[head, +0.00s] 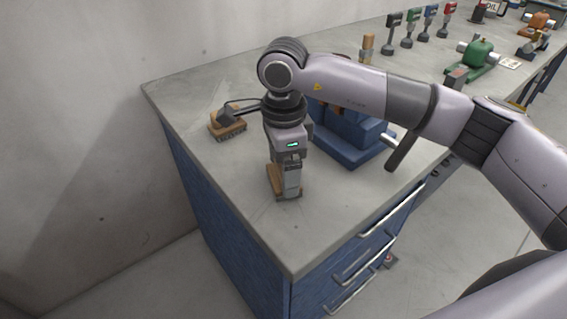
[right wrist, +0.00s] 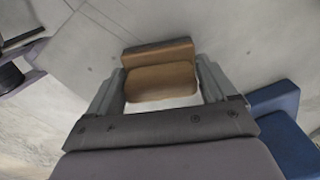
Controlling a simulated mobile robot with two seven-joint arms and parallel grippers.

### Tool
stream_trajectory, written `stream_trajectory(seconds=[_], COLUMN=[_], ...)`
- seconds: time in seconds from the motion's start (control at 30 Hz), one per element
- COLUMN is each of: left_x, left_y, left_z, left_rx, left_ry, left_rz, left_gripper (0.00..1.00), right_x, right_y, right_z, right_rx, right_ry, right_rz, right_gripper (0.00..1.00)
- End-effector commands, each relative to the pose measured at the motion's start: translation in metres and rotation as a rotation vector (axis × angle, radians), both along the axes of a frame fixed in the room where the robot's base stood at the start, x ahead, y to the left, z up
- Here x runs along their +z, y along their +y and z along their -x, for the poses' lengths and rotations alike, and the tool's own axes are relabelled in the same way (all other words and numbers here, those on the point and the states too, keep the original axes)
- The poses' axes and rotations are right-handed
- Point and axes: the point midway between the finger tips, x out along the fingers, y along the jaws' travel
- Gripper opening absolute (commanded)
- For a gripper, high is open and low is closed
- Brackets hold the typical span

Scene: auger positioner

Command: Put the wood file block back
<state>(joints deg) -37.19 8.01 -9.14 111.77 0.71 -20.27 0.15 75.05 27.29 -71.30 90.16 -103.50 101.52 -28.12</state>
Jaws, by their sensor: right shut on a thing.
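The wood file block (head: 273,180) is a small brown wooden block at the near left part of the bench top. My right gripper (head: 288,188) points down over the bench and is shut on it, partly hiding it in the head view. In the right wrist view the block (right wrist: 160,82) sits between the two grey fingers of the right gripper (right wrist: 162,92). It is at or just above the bench top; I cannot tell whether it touches. My left gripper is not in view.
A brown brush-like block (head: 228,130) with a dark handle lies at the back left. A blue vise-like machine (head: 350,150) stands right of my gripper. Several coloured tools and a green machine (head: 478,55) stand farther back. The bench's front left corner is clear.

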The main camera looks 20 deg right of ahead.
Motion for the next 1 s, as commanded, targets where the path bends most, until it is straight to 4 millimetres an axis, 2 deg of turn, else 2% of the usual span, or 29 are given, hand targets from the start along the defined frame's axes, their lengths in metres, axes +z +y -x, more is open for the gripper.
stream_trajectory(seconds=[0.17,0.2,0.23,0.27,0.5,0.63,0.77,1.0], left_x=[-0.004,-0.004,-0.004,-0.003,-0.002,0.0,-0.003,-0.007], left_y=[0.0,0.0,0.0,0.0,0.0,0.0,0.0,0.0], left_z=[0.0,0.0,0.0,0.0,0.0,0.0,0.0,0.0], left_rx=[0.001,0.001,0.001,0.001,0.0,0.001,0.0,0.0], left_ry=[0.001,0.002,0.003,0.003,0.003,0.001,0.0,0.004], left_rz=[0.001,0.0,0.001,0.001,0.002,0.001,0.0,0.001], left_gripper=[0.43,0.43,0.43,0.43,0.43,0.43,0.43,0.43], right_x=[-0.003,-0.004,-0.003,-0.002,-0.001,0.007,0.031,0.083], right_y=[0.0,0.0,0.0,0.0,0.0,0.0,0.0,0.001], right_z=[0.0,0.0,0.0,0.0,0.0,-0.001,-0.001,-0.001], right_rx=[0.0,0.0,0.0,0.0,0.0,0.0,0.001,0.0], right_ry=[-0.001,0.0,0.0,0.0,0.0,-0.003,-0.007,-0.005], right_rz=[-0.001,0.0,0.0,0.0,0.0,-0.001,-0.002,-0.002], right_gripper=[0.56,0.88,0.98,1.0,1.0,1.0,1.0,1.0])
